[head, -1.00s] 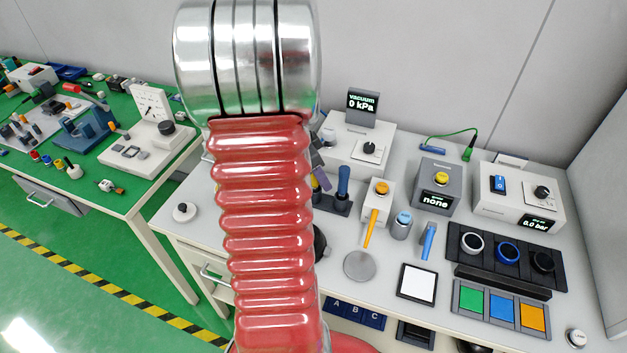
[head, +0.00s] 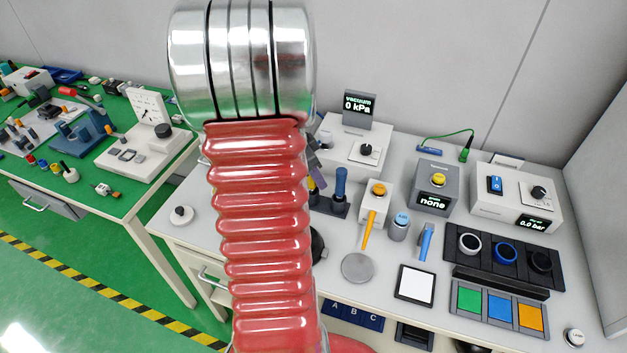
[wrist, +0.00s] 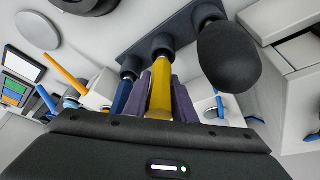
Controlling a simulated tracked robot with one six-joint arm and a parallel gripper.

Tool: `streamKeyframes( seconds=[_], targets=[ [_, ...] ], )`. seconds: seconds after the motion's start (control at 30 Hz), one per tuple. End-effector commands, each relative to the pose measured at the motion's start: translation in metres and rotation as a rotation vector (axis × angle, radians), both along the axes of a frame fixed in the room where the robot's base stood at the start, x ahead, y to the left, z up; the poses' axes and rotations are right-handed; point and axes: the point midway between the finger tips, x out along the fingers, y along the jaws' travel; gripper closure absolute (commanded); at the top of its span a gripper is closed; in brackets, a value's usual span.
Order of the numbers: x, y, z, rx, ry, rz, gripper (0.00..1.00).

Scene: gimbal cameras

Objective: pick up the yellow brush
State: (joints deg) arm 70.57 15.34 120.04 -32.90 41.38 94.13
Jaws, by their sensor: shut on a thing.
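The yellow brush (wrist: 160,85) shows in the wrist view as a yellow handle with a dark end at the grey rack (wrist: 140,42). My gripper (wrist: 160,98) has its purple fingers on both sides of the handle and is shut on it. Whether the brush is clear of the rack I cannot tell. In the head view my red arm hides most of the gripper; a purple part of it (head: 317,175) shows beside the blue brush (head: 341,182). The blue brush (wrist: 123,95) is just left of my fingers in the wrist view.
A large dark rounded thing (wrist: 228,58) is close to the right of the fingers in the wrist view. In the head view, an orange-handled tool (head: 368,235), a grey cylinder (head: 399,230) and a round grey disc (head: 357,267) stand or lie right of the rack.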

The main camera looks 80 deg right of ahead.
Motion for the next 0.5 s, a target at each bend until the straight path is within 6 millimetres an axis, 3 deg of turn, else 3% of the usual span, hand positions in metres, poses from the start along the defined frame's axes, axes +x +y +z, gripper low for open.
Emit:
streamKeyframes(
  seconds=[0.17,0.5],
  targets=[
    [0.0,-0.001,0.014,-0.004,0.0,0.0,0.99],
    [0.0,-0.001,0.072,-0.004,-0.002,0.0,0.99]
  ],
)
